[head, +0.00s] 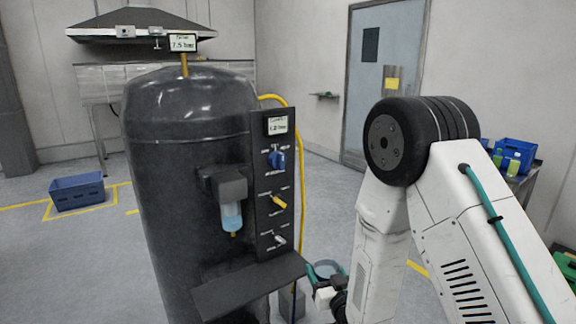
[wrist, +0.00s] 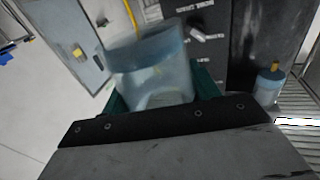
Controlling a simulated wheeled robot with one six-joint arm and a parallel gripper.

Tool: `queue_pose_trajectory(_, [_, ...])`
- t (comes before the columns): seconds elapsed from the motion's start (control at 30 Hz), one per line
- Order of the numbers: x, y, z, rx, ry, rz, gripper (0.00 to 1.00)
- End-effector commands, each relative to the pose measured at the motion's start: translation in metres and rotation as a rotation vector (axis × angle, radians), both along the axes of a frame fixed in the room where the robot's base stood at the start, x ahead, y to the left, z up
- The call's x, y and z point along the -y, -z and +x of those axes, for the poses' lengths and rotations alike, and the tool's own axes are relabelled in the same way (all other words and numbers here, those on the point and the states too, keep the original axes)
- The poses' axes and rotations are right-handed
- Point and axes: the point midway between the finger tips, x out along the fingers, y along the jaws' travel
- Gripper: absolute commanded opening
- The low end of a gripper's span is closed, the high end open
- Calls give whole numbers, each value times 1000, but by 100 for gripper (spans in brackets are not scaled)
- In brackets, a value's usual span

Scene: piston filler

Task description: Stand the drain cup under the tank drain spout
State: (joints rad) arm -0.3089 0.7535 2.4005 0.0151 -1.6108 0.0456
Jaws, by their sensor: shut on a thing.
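My gripper (head: 330,294) is low at the right of the dark tank (head: 185,130), partly hidden by my arm. It is shut on the drain cup (head: 325,270), a clear bluish cup, held beside the tank's dark shelf plate (head: 248,287). In the wrist view the cup (wrist: 152,62) fills the middle, tilted in the picture, between green fingers (wrist: 160,92). The dark valve panel (head: 270,185) stands on the tank's right front.
A filter bowl (head: 231,215) hangs above the shelf plate and shows at the wrist view's right (wrist: 268,84). A yellow hose (head: 302,170) runs down beside the panel. A blue crate (head: 77,192) sits on the floor at left. Open floor lies left of the tank.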

Motion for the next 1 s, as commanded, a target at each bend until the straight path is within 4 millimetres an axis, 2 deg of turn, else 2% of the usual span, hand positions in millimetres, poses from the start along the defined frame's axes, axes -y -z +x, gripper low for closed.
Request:
queue_pose_trajectory(0.03, [32,4,9,-3,54,-1,37])
queue_pose_trajectory(0.2, [108,15,23,-16,185,-3,37])
queue_pose_trajectory(0.3, [140,19,25,-23,241,-4,37])
queue_pose_trajectory(0.4, [159,21,25,-27,277,-4,37])
queue_pose_trajectory(0.53, [169,15,24,-25,294,-3,37])
queue_pose_trajectory(0.57, [170,16,18,-29,295,-3,37])
queue_pose_trajectory(0.8, [169,60,-12,-34,295,-5,37])
queue_pose_trajectory(1.0, [169,85,-27,-30,294,-4,37])
